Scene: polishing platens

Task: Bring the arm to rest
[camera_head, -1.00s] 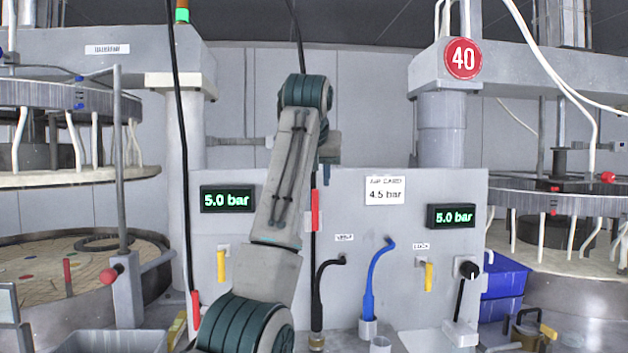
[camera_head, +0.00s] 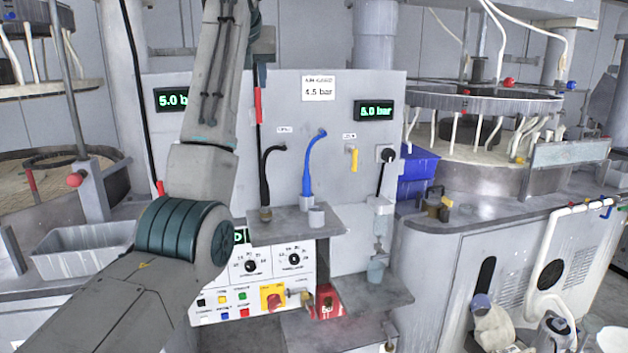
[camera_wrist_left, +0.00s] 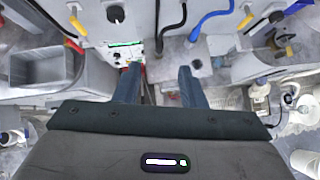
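My left arm (camera_head: 212,95) rises from the lower left of the head view, bends at a dark green ribbed joint (camera_head: 182,232) and runs up past the top edge. Its gripper cannot be made out in the head view. In the left wrist view my left gripper (camera_wrist_left: 159,82) shows two blue-grey fingers standing apart, with nothing between them. Below and beyond them are the panel and a grey ledge. My right gripper is in neither view.
A grey panel with a blue hose (camera_head: 309,165), a black hose (camera_head: 267,180) and a pressure display (camera_head: 375,111) stands behind the arm. A control box (camera_head: 250,285) sits below. A grey tray (camera_head: 85,250) is left and a blue bin (camera_head: 415,170) right.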

